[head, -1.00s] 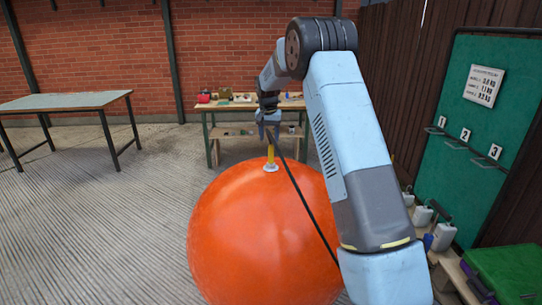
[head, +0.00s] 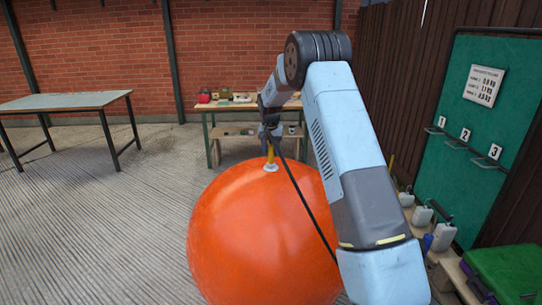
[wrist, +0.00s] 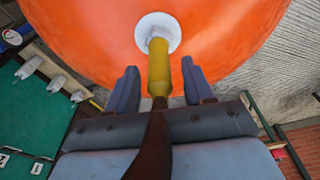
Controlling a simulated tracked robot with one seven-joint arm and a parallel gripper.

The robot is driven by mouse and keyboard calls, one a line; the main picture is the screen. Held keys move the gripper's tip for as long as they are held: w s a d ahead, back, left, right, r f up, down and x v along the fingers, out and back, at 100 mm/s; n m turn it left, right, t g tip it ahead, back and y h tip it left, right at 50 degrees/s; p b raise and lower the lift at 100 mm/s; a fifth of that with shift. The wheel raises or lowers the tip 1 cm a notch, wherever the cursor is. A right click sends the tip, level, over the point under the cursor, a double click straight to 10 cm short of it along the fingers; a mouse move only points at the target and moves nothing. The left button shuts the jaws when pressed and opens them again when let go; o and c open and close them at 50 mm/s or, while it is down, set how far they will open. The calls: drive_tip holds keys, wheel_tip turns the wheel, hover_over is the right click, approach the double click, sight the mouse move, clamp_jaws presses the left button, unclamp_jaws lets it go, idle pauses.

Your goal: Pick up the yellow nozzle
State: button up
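The yellow nozzle (head: 270,158) stands upright in a white round valve (head: 271,168) on top of a large orange ball (head: 262,235). In the wrist view the nozzle (wrist: 158,66) points toward me from the white valve (wrist: 158,30), with a dark hose (wrist: 152,145) running from its near end. My gripper (head: 270,134) is just above the nozzle. In the wrist view my gripper (wrist: 160,86) is open, its two fingers on either side of the nozzle's near end with gaps between. The nozzle's upper end is partly hidden in the head view.
The hose crosses the ball to the lower right. A workbench (head: 229,104) with small items stands behind, and an empty table (head: 65,101) at left. A green board (head: 478,130) and white containers (head: 421,216) are at right. The floor at left is clear.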

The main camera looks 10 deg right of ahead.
clamp_jaws()
drive_tip(key=shift+r, duration=0.1)
idle(0.3)
drive_tip(key=shift+r, duration=0.2)
wheel_tip(320, 180, up, 2)
drive_tip(key=shift+r, duration=0.15)
drive_tip(key=s+r, duration=1.4)
drive_tip(key=r, duration=0.1)
idle(0.6)
drive_tip(key=shift+d, duration=0.1)
